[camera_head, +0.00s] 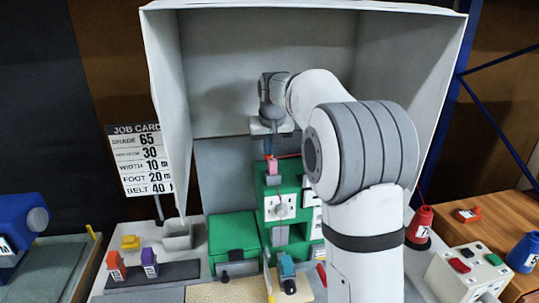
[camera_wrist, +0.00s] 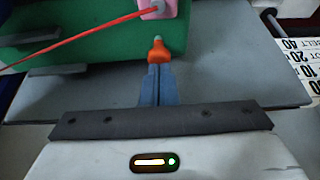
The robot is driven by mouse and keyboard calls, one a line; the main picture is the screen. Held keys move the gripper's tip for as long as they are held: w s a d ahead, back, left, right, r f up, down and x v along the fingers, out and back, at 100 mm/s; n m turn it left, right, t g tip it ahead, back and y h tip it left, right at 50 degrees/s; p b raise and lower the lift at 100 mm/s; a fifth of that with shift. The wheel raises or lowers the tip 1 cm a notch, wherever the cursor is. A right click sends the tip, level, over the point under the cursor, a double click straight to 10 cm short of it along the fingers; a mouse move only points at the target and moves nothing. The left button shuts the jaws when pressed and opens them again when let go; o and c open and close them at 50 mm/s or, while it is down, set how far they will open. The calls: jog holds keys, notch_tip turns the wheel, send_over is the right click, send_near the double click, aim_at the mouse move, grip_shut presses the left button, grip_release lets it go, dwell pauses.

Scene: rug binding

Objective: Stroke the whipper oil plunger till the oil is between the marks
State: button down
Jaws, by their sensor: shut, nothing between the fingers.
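The green machine (camera_head: 262,205) stands in the middle of the bench, with a pink block (camera_head: 271,166) on top and a white plate with a round dial (camera_head: 281,206) on its front. My gripper (camera_head: 271,149) points down just above the pink block. In the wrist view my gripper (camera_wrist: 158,70) is shut, and an orange piece with a pale tip (camera_wrist: 158,53) shows at the fingertips. I cannot tell whether it is the plunger or part of the fingers. The green top and the pink block (camera_wrist: 157,9) lie past it. I cannot make out an oil level or marks.
A grey hood (camera_head: 170,90) walls in the machine at the back and sides. A job card (camera_head: 141,160) stands at left. Orange (camera_head: 115,265) and purple (camera_head: 149,262) pieces sit front left. A red cone (camera_head: 420,226) stands at right. A red thread (camera_wrist: 75,42) runs off the pink block.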

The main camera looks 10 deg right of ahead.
jog(key=shift+r+p, duration=2.7)
jog(key=shift+r, duration=0.3)
jog(key=s+f, duration=0.3)
jog(key=s, duration=0.9)
jog(key=s+f+g, duration=0.1)
jog(key=s+f, duration=0.2)
jog(key=s, duration=1)
jog(key=s+f, duration=0.3)
jog(key=s, duration=1)
jog(key=shift+d+f, duration=0.15)
jog(key=shift+f, duration=0.2)
